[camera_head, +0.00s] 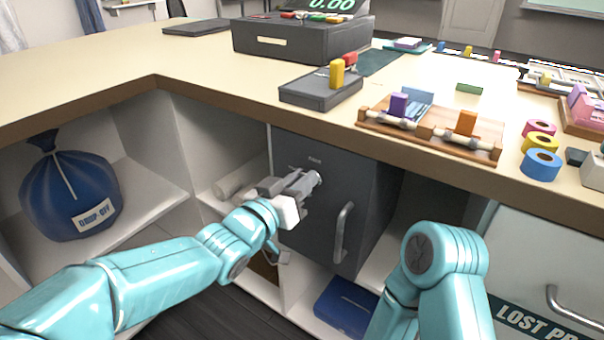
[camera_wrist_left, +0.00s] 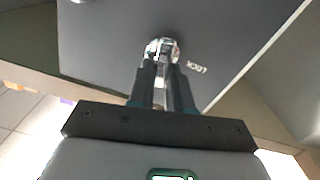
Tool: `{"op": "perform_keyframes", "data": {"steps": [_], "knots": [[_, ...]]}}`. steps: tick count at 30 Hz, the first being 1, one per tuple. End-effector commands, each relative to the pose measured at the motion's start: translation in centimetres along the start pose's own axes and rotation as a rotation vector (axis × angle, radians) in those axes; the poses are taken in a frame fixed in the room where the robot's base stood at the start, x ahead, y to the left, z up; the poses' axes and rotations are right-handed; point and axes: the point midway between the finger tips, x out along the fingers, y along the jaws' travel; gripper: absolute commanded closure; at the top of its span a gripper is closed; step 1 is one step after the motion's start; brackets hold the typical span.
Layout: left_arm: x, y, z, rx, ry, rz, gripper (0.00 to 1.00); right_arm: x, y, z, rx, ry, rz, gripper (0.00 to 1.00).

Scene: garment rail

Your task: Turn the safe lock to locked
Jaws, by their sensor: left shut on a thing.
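The dark grey safe (camera_head: 300,232) sits under the counter, its door facing me, with a vertical handle (camera_head: 342,232) on the door's right. My left gripper (camera_head: 312,181) is at the upper part of the door, shut on the safe's lock (camera_head: 318,177). In the left wrist view the fingers of the left gripper (camera_wrist_left: 163,72) close on the round, shiny lock (camera_wrist_left: 161,48), beside the word LOCK on the door. The fingers hide part of the lock, and I cannot tell which way it is turned. My right arm shows at the lower right, but its gripper is out of view.
The counter edge (camera_head: 400,157) overhangs the safe. A blue drop-off bag (camera_head: 70,195) sits on the left shelf. A blue box (camera_head: 345,305) lies below the safe. A lost-property door (camera_head: 540,275) with a handle is at right. Tape rolls (camera_head: 541,164) stand on the counter.

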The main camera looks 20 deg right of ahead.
Motion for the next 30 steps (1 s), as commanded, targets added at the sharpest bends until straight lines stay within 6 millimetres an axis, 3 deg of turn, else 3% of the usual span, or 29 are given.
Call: {"op": "perform_keyframes", "data": {"steps": [6,30], "knots": [[0.0,-0.2,-0.3,-0.206,-0.003,-0.001,1.00,-2.0,-1.0,0.5,-0.013,-0.012,-0.001,1.00],[0.0,-1.1,0.5,-0.962,-0.002,-0.002,1.00,-6.5,-2.8,0.8,-0.019,-0.019,-0.002,1.00]]}}
